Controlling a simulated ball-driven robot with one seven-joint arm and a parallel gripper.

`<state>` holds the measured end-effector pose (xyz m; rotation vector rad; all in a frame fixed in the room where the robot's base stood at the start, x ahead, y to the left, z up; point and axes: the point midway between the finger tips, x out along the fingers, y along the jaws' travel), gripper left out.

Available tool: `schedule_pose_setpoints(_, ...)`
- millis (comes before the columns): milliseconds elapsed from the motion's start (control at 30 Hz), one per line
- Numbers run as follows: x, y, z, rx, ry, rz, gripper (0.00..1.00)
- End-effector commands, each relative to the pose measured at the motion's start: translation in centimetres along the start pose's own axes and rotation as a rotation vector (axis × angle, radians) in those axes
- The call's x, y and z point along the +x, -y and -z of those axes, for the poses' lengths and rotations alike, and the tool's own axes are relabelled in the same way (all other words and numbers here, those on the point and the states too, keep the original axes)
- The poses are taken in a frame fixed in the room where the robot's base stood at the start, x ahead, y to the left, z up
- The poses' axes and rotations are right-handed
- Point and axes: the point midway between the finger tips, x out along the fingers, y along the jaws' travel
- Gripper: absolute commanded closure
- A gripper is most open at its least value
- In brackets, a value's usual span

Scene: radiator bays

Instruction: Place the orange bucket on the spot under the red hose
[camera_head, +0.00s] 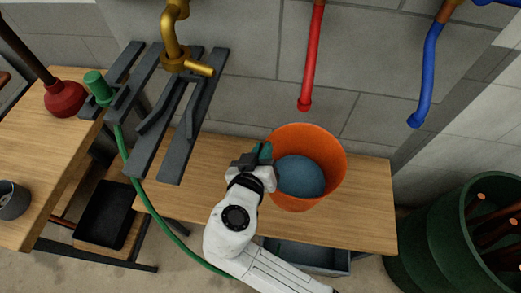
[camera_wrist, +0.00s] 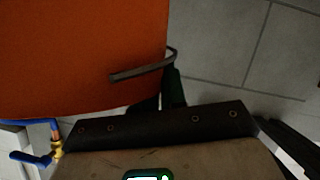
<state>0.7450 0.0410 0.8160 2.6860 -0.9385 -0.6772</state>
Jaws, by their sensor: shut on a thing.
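The orange bucket (camera_head: 332,165) is upright or nearly so over the right part of the wooden bench, with a round blue-grey surface inside it. Whether its base touches the bench is hidden. My gripper (camera_head: 264,158) is shut on the bucket at its left side, near the rim. In the wrist view, the bucket's orange wall (camera_wrist: 80,50) fills the upper left, with a dark handle bar (camera_wrist: 142,70) by my fingers (camera_wrist: 170,92). The red hose (camera_head: 311,60) hangs from above, its open end just behind the bucket's far rim in the picture. No marked spot shows beneath it.
The wooden bench (camera_head: 365,215) has bare room right of the bucket. A blue hose (camera_head: 427,75) hangs further right. A brass tap (camera_head: 175,45) and dark grey slats (camera_head: 195,110) stand left. A green barrel (camera_head: 425,240) is at right, and a grey bin (camera_head: 310,256) sits below the bench.

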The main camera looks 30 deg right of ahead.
Motion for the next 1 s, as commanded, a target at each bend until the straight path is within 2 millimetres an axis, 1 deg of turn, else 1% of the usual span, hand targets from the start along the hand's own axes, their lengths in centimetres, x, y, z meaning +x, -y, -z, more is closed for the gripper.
schedule_pose_setpoints(33, 1.1, 0.3, 0.3, 0.001, -0.003, -0.006, 1.00)
schedule_pose_setpoints(67, 1.6, 0.6, 0.2, 0.000, -0.003, -0.004, 1.00)
schedule_pose_setpoints(200, 4.0, 2.0, -1.1, -0.002, -0.002, -0.004, 1.00)
schedule_pose_setpoints(300, 5.3, 2.7, -1.7, -0.001, -0.003, -0.003, 1.00)
schedule_pose_setpoints(400, 6.2, 3.2, -2.1, 0.000, -0.004, -0.003, 1.00)
schedule_pose_setpoints(633, 7.4, 3.9, -2.7, 0.000, -0.004, -0.003, 1.00)
schedule_pose_setpoints(833, 8.3, 4.7, -4.8, -0.002, -0.002, -0.002, 1.00)
schedule_pose_setpoints(1000, 8.4, 4.9, -5.3, 0.000, -0.005, -0.001, 1.00)
